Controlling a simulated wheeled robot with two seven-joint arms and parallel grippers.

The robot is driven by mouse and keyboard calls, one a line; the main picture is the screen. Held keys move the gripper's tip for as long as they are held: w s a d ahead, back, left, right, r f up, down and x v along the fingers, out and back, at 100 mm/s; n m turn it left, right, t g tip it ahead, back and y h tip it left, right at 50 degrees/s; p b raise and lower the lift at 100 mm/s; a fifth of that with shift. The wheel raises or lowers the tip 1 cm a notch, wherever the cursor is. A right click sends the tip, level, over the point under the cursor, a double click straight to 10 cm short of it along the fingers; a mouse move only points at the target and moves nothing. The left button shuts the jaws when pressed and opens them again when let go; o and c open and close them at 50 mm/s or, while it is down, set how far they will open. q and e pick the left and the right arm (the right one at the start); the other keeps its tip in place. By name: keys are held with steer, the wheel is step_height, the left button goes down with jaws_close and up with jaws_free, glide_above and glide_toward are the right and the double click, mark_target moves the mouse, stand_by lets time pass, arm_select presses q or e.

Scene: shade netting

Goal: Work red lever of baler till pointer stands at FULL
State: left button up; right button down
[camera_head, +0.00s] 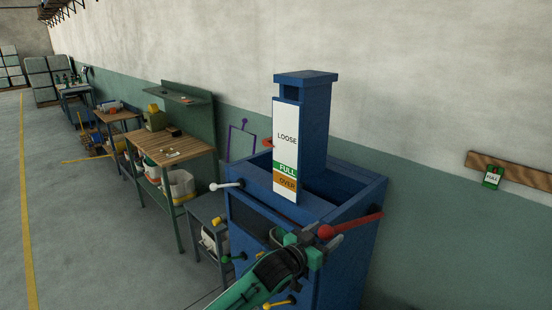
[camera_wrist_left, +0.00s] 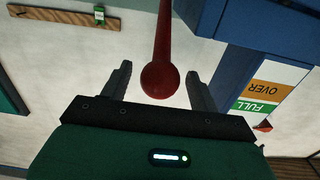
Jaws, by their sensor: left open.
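The blue baler (camera_head: 345,185) stands against the wall. Its white scale board (camera_head: 286,150) reads LOOSE above, then green FULL (camera_head: 286,169) and orange OVER (camera_head: 286,182). A small red-orange pointer (camera_head: 267,142) shows at the board's left edge, near the LOOSE lettering and above the green band. The red lever (camera_head: 358,222) sticks out at the baler's front right, with a ball end. My left gripper (camera_head: 321,241) is open at that ball. In the left wrist view the red ball (camera_wrist_left: 160,80) lies between the spread fingers, with gaps on both sides. My right gripper is out of view.
A white-knobbed lever (camera_head: 228,185), a yellow-knobbed lever (camera_head: 280,303) and a green knob (camera_head: 227,259) are on the baler's near side. A wooden workbench (camera_head: 172,146) stands to the left. A FULL tag (camera_head: 492,178) hangs from a wall board.

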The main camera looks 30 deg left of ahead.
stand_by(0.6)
arm_select(q)
steer(key=shift+c, duration=0.2)
steer(key=c, duration=1)
steer(key=shift+t+h, duration=0.3)
steer(key=shift+t, duration=0.4)
steer(key=f+b, duration=0.1)
steer(key=b, duration=0.1)
steer(key=s+f+b, duration=0.1)
steer(key=f+b, duration=0.3)
steer(key=shift+s+a+f+b, duration=0.25)
steer(key=shift+a+b, duration=0.05)
steer(key=shift+b, duration=0.1)
steer(key=shift+r, duration=0.1)
steer(key=shift+g, duration=0.5)
steer(key=r+p, duration=0.2)
steer(key=p, duration=0.1)
steer(key=w+r+p, duration=0.1)
steer(key=r+p, duration=0.1)
steer(key=p, duration=0.1)
steer(key=shift+d, duration=0.15)
steer(key=shift+w+d+r+p, duration=0.1)
steer(key=shift+w+r+p, duration=0.15)
steer(key=shift+r+p, duration=0.85)
steer(key=shift+f+p, duration=0.35)
steer(key=shift+f, duration=0.1)
